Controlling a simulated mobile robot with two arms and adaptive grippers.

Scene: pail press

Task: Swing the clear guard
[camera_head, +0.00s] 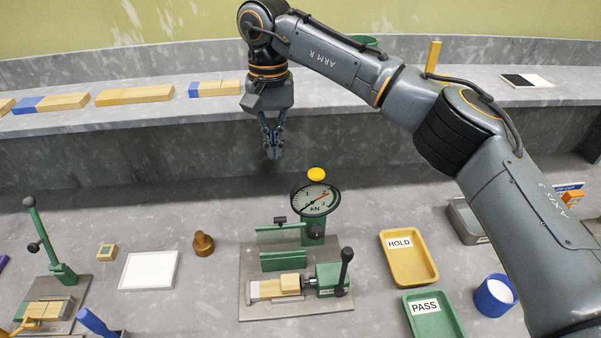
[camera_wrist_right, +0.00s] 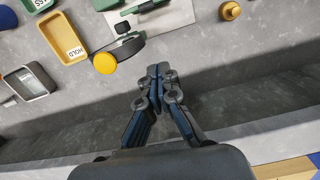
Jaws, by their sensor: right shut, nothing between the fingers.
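A press stands on a grey base plate (camera_head: 246,290) in the middle of the bench. Its clear guard (camera_head: 281,238) looks like a see-through panel with green edges, standing behind the wooden pieces (camera_head: 272,289); a small dark knob (camera_head: 280,220) is at its top. A round kN gauge (camera_head: 315,199) with a yellow cap (camera_head: 316,174) rises behind it; the cap also shows in the right wrist view (camera_wrist_right: 105,63). My right gripper (camera_head: 273,152) is shut and empty, pointing down behind the press, apart from the guard. In the wrist view its fingertips (camera_wrist_right: 158,71) meet. My left gripper is out of view.
A yellow HOLD tray (camera_head: 408,278) and a green PASS tray (camera_head: 443,330) lie right of the press. A black-knobbed lever (camera_head: 344,268) stands at its right. A brown knob piece (camera_head: 203,244) and white plate (camera_head: 149,270) lie left. A raised shelf (camera_head: 150,109) runs behind.

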